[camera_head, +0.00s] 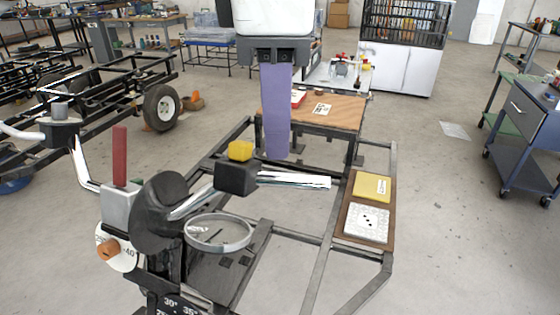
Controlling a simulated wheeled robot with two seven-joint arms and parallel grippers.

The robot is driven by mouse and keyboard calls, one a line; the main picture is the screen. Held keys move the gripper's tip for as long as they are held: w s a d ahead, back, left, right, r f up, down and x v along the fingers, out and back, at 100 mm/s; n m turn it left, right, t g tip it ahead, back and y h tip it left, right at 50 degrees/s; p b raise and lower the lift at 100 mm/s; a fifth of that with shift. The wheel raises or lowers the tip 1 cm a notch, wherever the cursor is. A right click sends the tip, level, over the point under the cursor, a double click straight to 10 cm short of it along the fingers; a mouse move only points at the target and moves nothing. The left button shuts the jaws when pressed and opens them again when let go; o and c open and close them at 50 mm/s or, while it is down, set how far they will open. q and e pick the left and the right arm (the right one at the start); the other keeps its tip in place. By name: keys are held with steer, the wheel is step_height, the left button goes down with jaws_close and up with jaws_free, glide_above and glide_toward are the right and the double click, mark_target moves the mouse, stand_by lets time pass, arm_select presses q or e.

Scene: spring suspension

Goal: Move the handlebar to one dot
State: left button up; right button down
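The handlebar (294,180) appears to be a shiny bent tube running from the left edge to a free end right of centre. A black block with a yellow top (237,174) sits on its right part, and a black block with a grey top (61,129) on its left. The middle is hidden behind a dark round hub (161,212). My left gripper (277,156) comes down from the top centre, its purple fingers seen edge-on behind the tube; contact and opening cannot be told. A white card with black dots (368,222) lies at right. My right gripper is not visible.
A red lever (120,157) and a dial marked -40° (118,247) stand at the left. A grey ring (219,232) is in front of the tube. A metal frame (322,265) surrounds this area. A yellow pad (371,187) lies behind the card. A wooden-topped table (340,112) stands behind.

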mark_target(280, 174)
arm_select(q)
steer(key=x, duration=0.9)
steer(key=shift+f, duration=0.1)
jaws_close()
